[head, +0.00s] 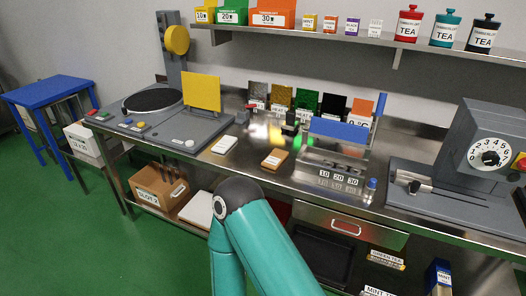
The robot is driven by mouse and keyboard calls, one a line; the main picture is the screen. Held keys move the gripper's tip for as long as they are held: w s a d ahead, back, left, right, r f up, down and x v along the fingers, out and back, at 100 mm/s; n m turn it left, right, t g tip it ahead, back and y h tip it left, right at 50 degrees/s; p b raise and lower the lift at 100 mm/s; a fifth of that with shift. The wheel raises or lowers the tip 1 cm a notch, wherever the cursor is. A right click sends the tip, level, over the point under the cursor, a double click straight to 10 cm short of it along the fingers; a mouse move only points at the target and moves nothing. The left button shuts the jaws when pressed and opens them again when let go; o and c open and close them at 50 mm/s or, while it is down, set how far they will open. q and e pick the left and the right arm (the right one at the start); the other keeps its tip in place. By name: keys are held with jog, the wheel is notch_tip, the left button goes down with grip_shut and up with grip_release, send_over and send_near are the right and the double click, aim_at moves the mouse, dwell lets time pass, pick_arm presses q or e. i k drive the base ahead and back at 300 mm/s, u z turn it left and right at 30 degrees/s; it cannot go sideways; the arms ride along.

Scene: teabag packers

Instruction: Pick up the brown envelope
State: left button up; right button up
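A small flat brown-orange piece (274,159) with a white label lies on the steel bench, near its front edge and left of the clear stand. It looks like the brown envelope, but it is too small to be sure. A similar white piece (224,145) lies to its left. A teal arm of mine rises from the bottom middle, its elbow just below and in front of the brown piece. No gripper of mine shows in the head view.
A grey machine with a yellow plate (202,92) stands at the left of the bench. A clear stand with a blue top bar (339,129) is right of the brown piece. A grey dial machine (480,150) stands at the right. A shelf (400,47) with tea tins runs above.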

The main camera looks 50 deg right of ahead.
aim_at(274, 160)
jog(key=z, duration=0.55)
jog(key=i, duration=1.1)
jog(key=z, duration=0.9)
jog(key=k, duration=0.55)
jog(key=z, duration=0.15)
jog(key=i, duration=0.55)
